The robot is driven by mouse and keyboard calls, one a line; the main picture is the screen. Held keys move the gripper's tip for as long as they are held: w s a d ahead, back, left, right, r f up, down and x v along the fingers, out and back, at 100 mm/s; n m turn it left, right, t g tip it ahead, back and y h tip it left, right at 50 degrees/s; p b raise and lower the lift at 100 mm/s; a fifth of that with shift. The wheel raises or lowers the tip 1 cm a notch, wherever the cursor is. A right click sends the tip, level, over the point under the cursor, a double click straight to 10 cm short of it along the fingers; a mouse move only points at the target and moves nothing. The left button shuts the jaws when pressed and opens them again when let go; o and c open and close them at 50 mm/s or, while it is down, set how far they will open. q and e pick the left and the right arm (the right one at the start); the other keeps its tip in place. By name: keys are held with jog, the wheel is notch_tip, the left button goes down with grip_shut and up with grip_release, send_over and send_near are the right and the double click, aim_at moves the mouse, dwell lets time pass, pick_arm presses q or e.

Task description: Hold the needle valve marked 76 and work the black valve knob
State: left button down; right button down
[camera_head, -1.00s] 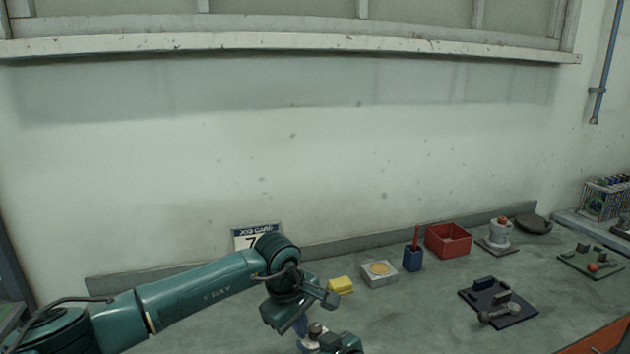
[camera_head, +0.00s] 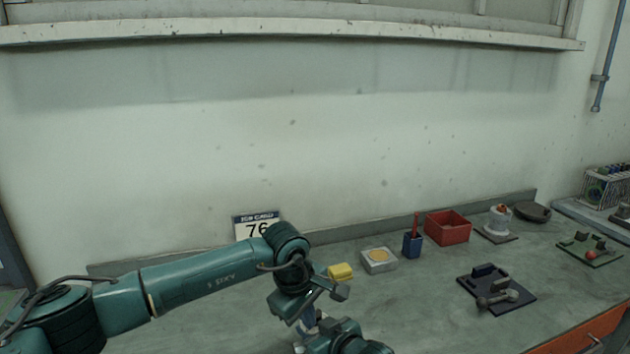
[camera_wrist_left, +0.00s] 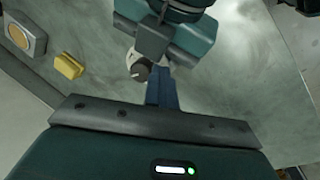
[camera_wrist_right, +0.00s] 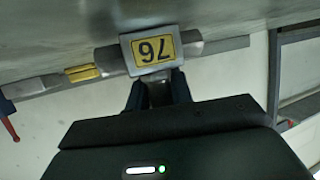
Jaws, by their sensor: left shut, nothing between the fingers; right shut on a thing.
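The needle valve (camera_wrist_right: 150,50) is a grey body whose yellow plate reads 76, upside down in the right wrist view. My right gripper (camera_wrist_right: 156,88) is shut on it. The black valve knob (camera_wrist_left: 141,71) shows in the left wrist view, with a pale body behind it. My left gripper (camera_wrist_left: 162,90) is shut and empty, its dark blue fingertips close beside the knob; I cannot tell whether they touch it. In the head view my left gripper (camera_head: 308,317) is low in the middle, and the valve is mostly hidden behind the arms.
A job card (camera_head: 257,226) reading 76 stands at the wall. A yellow block (camera_head: 340,272), a grey box with a yellow top (camera_head: 379,260), a blue holder (camera_head: 412,245), a red bin (camera_head: 447,228) and a dark fixture plate (camera_head: 496,288) stand on the bench. Bare bench lies between them.

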pick_arm(q)
jog(key=shift+s, duration=0.1)
pick_arm(e)
jog(key=shift+a+r, duration=0.15)
jog(key=shift+a, duration=0.1)
pick_arm(q)
jog(key=shift+s+a+r, duration=0.1)
jog(key=shift+s+r, duration=0.05)
jog(key=shift+s, duration=0.1)
pick_arm(e)
jog(key=shift+d, duration=0.15)
pick_arm(q)
notch_tip(320, 180, up, 6)
jog(key=shift+w+a+f, duration=0.1)
pick_arm(e)
jog(key=c, duration=1.1)
grip_release()
jog(key=shift+c, duration=0.2)
